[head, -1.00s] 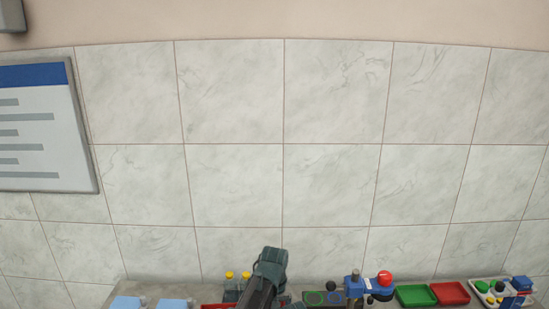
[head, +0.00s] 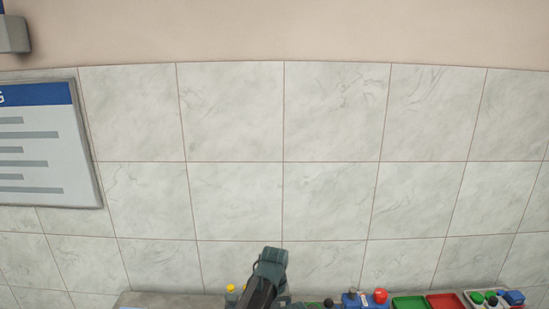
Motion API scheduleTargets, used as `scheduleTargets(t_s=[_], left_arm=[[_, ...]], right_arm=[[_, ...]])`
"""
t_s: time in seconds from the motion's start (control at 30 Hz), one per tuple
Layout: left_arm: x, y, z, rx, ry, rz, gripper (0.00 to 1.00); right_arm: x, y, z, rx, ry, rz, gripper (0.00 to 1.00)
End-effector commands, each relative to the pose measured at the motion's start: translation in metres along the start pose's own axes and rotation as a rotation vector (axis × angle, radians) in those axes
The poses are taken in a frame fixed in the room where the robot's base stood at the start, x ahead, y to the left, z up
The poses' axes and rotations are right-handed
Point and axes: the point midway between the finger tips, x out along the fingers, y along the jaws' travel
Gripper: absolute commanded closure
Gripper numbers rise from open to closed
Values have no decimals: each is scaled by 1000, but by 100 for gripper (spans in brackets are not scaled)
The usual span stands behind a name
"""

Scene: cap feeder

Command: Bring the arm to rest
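A dark grey-green part of one of my arms (head: 268,272) rises from the bottom edge near the middle of the head view. I cannot tell which arm it belongs to. No gripper fingertips show in the head view. The other arm is out of view.
A bench (head: 165,300) runs along the bottom edge. On it show yellow-capped bottles (head: 231,289), a blue device with a red knob (head: 380,297), a green tray (head: 409,302), a red tray (head: 444,301) and a tray of colored caps (head: 470,296). A tiled wall (head: 330,110) with a notice board (head: 40,150) stands behind.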

Motion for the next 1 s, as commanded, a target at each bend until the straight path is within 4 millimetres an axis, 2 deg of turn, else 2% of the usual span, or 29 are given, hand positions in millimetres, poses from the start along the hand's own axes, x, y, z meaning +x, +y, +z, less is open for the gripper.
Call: scheduleTargets(t_s=[0.03, 0.1, 0.47, 0.53, 1.0], left_arm=[[-14, 0, 0, 0, 0, 0, 18], [-22, 0, 0, 0, 0, 0, 18], [-56, 0, 0, 0, 0, 0, 18], [-39, 0, 0, 0, 0, 0, 18], [16, 0, 0, 0, 0, 0, 18]], right_arm=[[-14, 1, 1, 1, 0, 0, 7], [-22, 2, 1, 3, 0, -1, 7], [-55, 5, 4, 2, -1, -1, 7], [-39, 4, 2, 3, -1, -1, 7], [16, -2, -1, -1, 0, 0, 7]])
